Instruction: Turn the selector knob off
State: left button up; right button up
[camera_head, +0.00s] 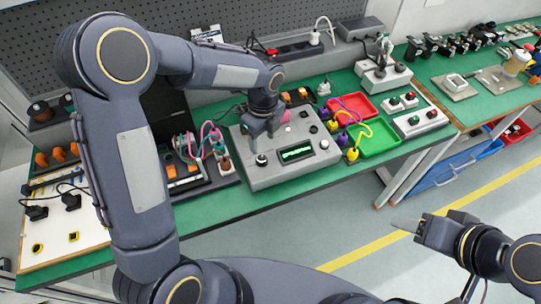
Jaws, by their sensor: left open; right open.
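A grey console (286,170) with a lit green display (296,152) stands on the green bench. A dark knob (261,159) with a pale base sits on its left front, and I take it for the selector knob; its setting is too small to read. My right gripper (405,223) is open and empty, over the floor away from the bench.
A red tray (354,106) and a green tray (379,139) with plugs and cables lie right of the console. Button boxes (420,122) stand beyond them. An open dark case with cables (190,180) stands to the left. The bench's front strip is clear.

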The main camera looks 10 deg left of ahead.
aim_at(262, 158)
pick_arm(q)
notch_tip(262, 158, down, 8)
jog(key=shift+s+a+r+p, duration=0.1)
jog(key=shift+s+a+p, duration=0.05)
jog(key=shift+p, duration=0.2)
jog(key=c, duration=1)
jog(key=shift+o, duration=0.2)
